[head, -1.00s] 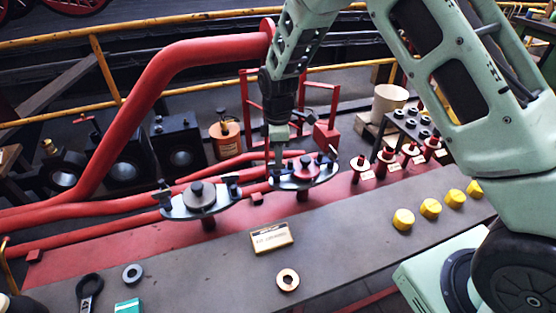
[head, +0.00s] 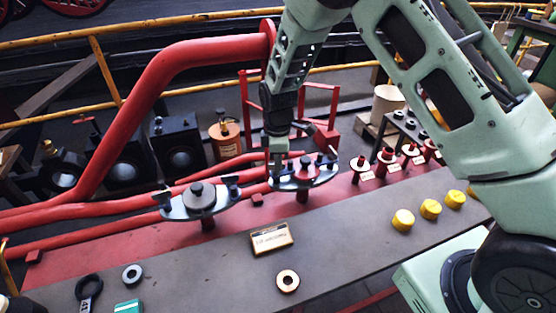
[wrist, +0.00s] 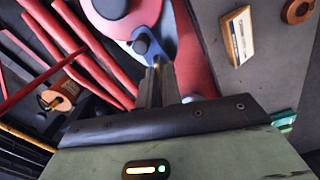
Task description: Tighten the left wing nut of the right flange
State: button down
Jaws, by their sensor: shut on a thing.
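The right flange (head: 303,183) is a pale plate with a red centre and a dark cap, standing on the red bench. It also shows at the top of the wrist view (wrist: 128,22). My gripper (head: 275,176) points down at the left end of this flange. In the wrist view my gripper (wrist: 157,72) has its fingers close together at the plate's end, shut on the left wing nut. A dark rounded part (wrist: 141,46) sits right beside the fingertips.
The left flange (head: 200,203) with dark wing nuts stands close by on the left. A name plate (head: 271,238), a brass ring (head: 287,281) and several yellow caps (head: 403,219) lie on the grey strip in front. Red pipes (head: 150,100) rise behind at left.

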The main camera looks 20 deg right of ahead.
jog(key=m+p, duration=0.1)
jog(key=m, duration=0.2)
jog(key=shift+r, duration=0.15)
jog(key=m+p, duration=0.2)
jog(key=m, duration=0.2)
jog(key=shift+s+a+m, duration=0.1)
jog(key=shift+a+m, duration=0.05)
jog(key=shift+m, duration=0.25)
jog(key=m+p, duration=0.1)
jog(key=m, duration=0.2)
jog(key=shift+m, duration=0.3)
jog(key=shift+a+m+p, duration=0.1)
jog(key=shift+m+p, duration=0.3)
jog(key=shift+m, duration=1.1)
jog(key=c, duration=1.6)
grip_release()
jog(key=shift+o, duration=0.2)
